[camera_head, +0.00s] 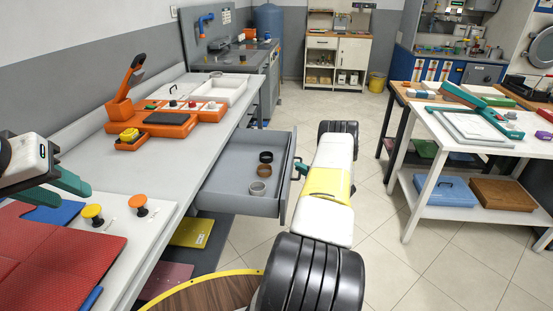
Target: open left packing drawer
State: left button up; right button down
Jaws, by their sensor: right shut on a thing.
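The grey packing drawer (236,204) under the long workbench is pulled well out. It holds a few small round containers, a dark one (266,157), a brown one (264,171) and a clear one (257,188). My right gripper (298,170) is at the outer face of the drawer front and is shut on its handle, which is mostly hidden by the fingers. My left gripper (62,190), with teal fingers apart, is empty above the bench at the left, near the red mats.
An orange press-like device (165,118) and a white tray (222,90) stand on the bench (150,165). Red mats (60,250) and two knobs lie front left. A round wooden top (215,292) is below. White tables (455,140) stand at right, with open floor between.

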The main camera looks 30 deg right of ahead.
jog(key=c, duration=1.8)
grip_release()
jog(key=shift+o, duration=0.2)
jog(key=v, duration=0.7)
jog(key=shift+s, duration=0.4)
jog(key=shift+d, duration=0.1)
